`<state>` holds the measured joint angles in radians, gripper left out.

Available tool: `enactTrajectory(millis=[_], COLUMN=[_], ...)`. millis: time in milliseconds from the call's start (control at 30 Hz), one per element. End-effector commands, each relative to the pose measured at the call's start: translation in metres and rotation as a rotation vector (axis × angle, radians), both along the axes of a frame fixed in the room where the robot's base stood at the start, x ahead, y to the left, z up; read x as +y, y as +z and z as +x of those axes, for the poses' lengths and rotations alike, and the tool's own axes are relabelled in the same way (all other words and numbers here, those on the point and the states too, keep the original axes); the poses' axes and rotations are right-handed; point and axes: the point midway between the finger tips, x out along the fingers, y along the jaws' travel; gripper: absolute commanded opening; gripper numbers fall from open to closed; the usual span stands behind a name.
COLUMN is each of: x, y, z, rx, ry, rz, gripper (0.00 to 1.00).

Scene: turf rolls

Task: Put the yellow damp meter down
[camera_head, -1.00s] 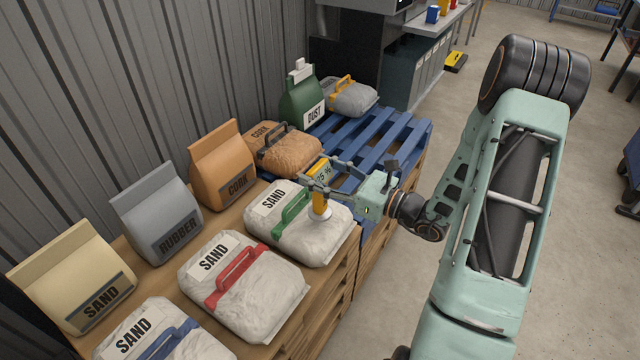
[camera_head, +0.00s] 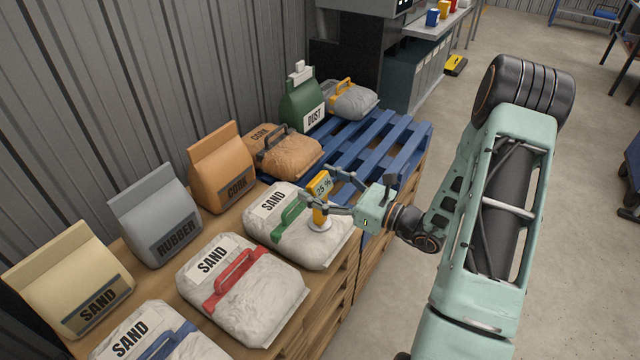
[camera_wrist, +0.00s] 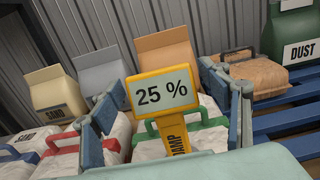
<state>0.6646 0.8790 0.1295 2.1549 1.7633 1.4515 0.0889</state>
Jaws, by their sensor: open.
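The yellow damp meter (camera_head: 320,200) stands upright on its pale round foot on the sand bag with the green handle (camera_head: 262,228). Its display reads 25 % in the wrist view (camera_wrist: 163,94). My gripper (camera_head: 338,192) is open, with its fingers apart on either side of the meter. In the wrist view the two fingers (camera_wrist: 165,105) stand clear to the left and right of the display. The meter's lower end is hidden there.
A sand bag with a red handle (camera_head: 262,301) lies nearer. Upright bags, including the orange cork one (camera_head: 222,170), line the wall.

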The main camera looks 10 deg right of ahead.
Motion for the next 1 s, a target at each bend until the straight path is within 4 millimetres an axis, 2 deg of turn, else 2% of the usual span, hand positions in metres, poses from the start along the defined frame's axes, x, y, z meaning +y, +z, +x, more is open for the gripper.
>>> enactTrajectory(millis=[133,233,500,700,1000], x=[0.0,-0.012,-0.053,-0.076,-0.085], y=[0.005,0.004,0.005,0.004,0.003], z=[0.0,-0.01,-0.052,-0.075,-0.085], rx=[0.0,0.001,0.001,0.0,0.0], ry=[0.0,-0.004,-0.005,-0.003,0.0], rz=[0.0,0.0,0.001,0.0,0.0], gripper=[0.7,0.7,0.7,0.7,0.7])
